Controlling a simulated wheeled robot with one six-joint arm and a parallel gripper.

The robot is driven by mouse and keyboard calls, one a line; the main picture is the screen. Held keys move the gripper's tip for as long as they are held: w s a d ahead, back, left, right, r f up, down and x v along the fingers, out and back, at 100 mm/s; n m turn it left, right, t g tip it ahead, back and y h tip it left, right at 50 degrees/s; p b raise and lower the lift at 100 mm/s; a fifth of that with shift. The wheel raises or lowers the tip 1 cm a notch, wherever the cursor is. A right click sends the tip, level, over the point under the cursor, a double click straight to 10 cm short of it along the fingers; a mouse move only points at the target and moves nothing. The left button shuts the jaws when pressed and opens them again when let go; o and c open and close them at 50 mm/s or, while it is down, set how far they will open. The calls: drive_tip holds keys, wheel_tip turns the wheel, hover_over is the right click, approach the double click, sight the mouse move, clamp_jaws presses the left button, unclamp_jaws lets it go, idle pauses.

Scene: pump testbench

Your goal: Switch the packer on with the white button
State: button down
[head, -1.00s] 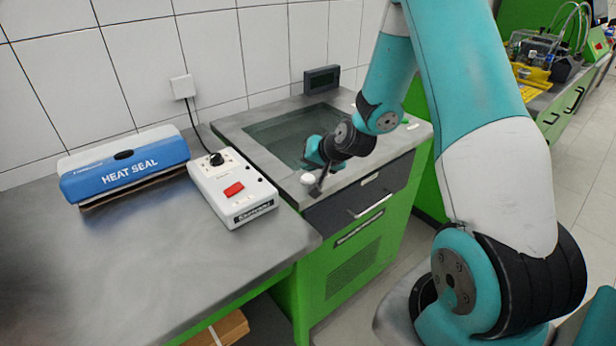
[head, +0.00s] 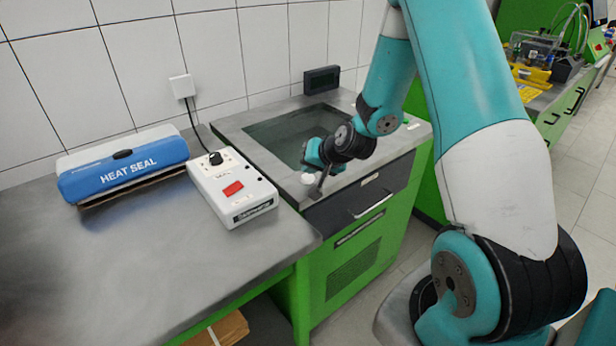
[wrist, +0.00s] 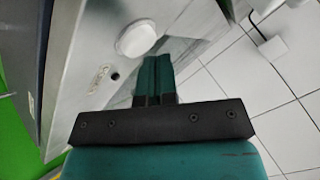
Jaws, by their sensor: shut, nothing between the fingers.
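The white button (head: 308,180) is a round cap on the front left of the metal top of the green cabinet unit, which appears to be the packer (head: 232,128). In the wrist view the button (wrist: 138,38) stands just beyond and left of my fingertips. My gripper (head: 321,184) is shut and empty, right beside the button in the head view. The fingers (wrist: 155,60) lie together; I cannot tell whether they touch the button. A dark display (head: 322,79) stands at the back of the unit, and I read nothing on it.
A white control box (head: 250,207) with a red switch (head: 233,189) and a black knob stands left of the unit. A blue heat sealer (head: 125,163) lies further left. The front of the left bench (head: 150,270) is clear. A drawer handle (head: 372,204) sticks out below the top.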

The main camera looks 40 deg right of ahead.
sight(311, 176)
drive_tip(key=shift+f+b, duration=0.35)
drive_tip(key=shift+f, duration=0.05)
idle(0.4)
drive_tip(key=shift+r+p, duration=0.65)
drive_tip(key=shift+r, duration=0.25)
wheel_tip(311, 176, up, 6)
drive_tip(key=p, duration=0.4)
idle(1.0)
